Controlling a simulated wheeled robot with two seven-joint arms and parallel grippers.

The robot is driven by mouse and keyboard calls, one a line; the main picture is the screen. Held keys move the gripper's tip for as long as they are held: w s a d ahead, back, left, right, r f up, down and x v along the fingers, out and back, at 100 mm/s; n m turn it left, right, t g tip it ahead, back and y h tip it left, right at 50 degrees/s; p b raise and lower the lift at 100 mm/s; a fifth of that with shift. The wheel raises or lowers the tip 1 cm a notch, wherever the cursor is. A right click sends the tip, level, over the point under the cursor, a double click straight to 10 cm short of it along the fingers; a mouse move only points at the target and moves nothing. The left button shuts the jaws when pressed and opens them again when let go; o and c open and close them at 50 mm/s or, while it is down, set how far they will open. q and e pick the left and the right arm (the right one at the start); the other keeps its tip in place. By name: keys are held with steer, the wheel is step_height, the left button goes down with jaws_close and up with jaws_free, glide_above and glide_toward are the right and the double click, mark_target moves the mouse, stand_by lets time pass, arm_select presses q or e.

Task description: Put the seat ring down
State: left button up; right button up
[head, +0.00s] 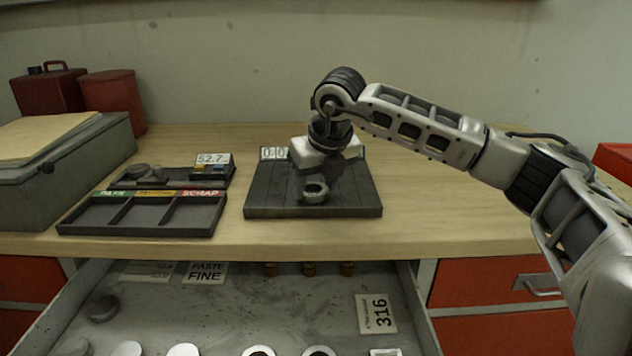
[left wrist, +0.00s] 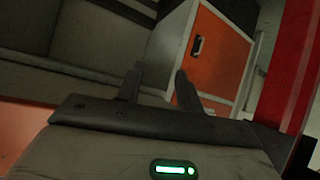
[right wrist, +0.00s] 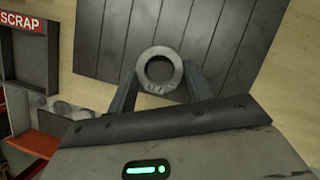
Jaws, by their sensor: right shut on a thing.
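The seat ring (head: 314,199) is a small grey metal ring, held over the dark slatted plate (head: 260,196) on the bench. In the right wrist view the ring (right wrist: 159,91) shows its round opening and a marking on its near face. My right gripper (right wrist: 160,84) is shut on it, one finger on each side. I cannot tell whether the ring touches the plate. In the head view my right gripper (head: 314,184) points down at the plate. My left gripper (left wrist: 160,69) is open and empty in the left wrist view, away from the bench top; it is outside the head view.
A sorting tray (head: 140,229) with a SCRAP label stands left of the plate, with a gauge block holder showing 52.7 (head: 213,160) behind it. A grey case (head: 75,160) is further left. Below, an open drawer (head: 230,310) holds several rings and discs. Bench right of the plate is clear.

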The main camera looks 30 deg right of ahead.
steer(key=shift+f, duration=0.1)
steer(key=o, duration=1.1)
steer(key=v, duration=1.2)
